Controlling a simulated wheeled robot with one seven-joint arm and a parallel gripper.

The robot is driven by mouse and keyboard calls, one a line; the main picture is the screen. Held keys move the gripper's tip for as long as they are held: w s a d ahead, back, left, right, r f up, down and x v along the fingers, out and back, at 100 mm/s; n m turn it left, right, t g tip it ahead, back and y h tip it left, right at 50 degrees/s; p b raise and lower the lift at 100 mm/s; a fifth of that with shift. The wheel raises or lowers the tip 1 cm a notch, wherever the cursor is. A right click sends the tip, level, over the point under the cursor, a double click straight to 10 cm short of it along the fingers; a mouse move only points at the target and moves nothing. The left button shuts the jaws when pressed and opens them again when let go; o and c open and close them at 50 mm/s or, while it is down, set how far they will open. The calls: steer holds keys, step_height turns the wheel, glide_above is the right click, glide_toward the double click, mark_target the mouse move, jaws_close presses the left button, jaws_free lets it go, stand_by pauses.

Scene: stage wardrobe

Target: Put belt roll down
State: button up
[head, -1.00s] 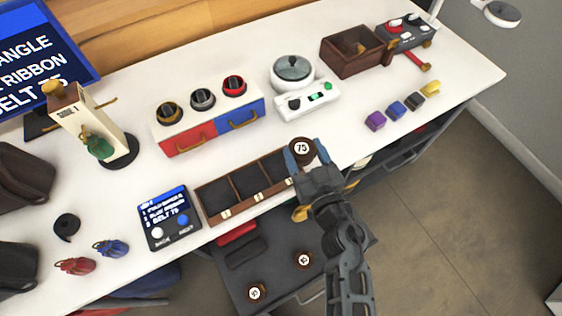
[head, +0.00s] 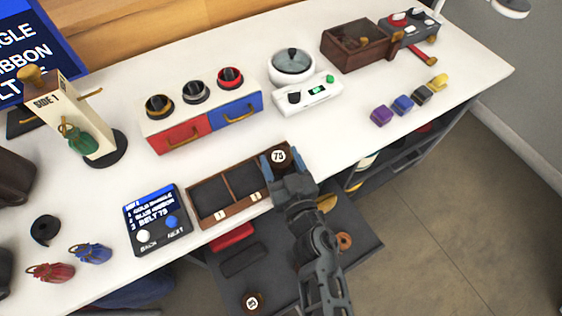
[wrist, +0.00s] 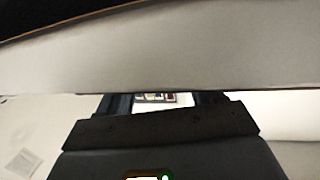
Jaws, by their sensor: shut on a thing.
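A dark brown belt roll (head: 279,155) with a round white label reading 75 is in my gripper (head: 282,162). The gripper's blue-grey fingers are shut on its sides. The roll is at the right-end compartment of the brown divided tray (head: 230,211); I cannot tell whether it touches the tray floor. The tray's left and middle compartments look empty, and the right one is mostly hidden by my gripper. In the wrist view the fingers show partly, and a large pale surface fills much of the picture; the roll is not clear there.
Behind are a drawer unit (head: 205,124) and a white scale-like device (head: 304,92). Small coloured blocks (head: 403,105) lie to the right. A lower shelf (head: 285,262) holds another labelled roll (head: 252,302).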

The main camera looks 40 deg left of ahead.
steer(key=shift+f, duration=0.1)
steer(key=o, duration=1.1)
steer(key=shift+d+r, duration=0.15)
steer(key=shift+r, duration=0.05)
steer(key=p+v, duration=0.2)
steer(key=v, duration=0.9)
steer(key=shift+s+d, duration=0.3)
